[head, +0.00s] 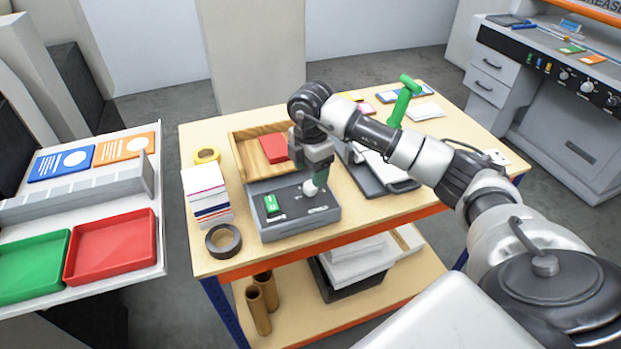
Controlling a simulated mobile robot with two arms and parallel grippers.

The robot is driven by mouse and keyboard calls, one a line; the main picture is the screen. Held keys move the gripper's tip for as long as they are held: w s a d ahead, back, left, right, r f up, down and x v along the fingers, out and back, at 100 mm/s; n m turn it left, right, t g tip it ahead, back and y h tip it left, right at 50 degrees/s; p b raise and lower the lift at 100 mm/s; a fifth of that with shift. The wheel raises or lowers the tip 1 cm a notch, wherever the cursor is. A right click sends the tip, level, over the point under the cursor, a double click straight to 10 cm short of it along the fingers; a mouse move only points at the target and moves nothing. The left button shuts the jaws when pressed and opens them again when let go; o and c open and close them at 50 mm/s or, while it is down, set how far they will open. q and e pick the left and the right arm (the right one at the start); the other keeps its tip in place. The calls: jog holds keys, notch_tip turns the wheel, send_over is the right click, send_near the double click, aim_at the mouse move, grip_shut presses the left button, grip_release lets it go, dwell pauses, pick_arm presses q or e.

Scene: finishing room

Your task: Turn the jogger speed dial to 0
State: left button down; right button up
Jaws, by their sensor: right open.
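The jogger's grey control box (292,226) sits near the front left of the wooden table, with a wooden tray (240,160) directly behind it. A green switch (271,205) is on the left of its top. The pale speed dial (310,188) is on the right of its top; its pointer and scale are too small to read. My right gripper (315,182) points down at the dial from above, open. Its fingers partly hide the dial, and I cannot tell whether they touch it. My left gripper is not in view.
A green-handled device (404,100) is on the right behind my arm. A shelf with red (112,246) and green trays (32,268) stands at the left.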

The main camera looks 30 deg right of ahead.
aim_at(310, 185)
jog(key=shift+f+p, duration=0.35)
jog(key=shift+f, duration=1.85)
jog(key=shift+c, duration=0.2)
jog(key=c, duration=0.9)
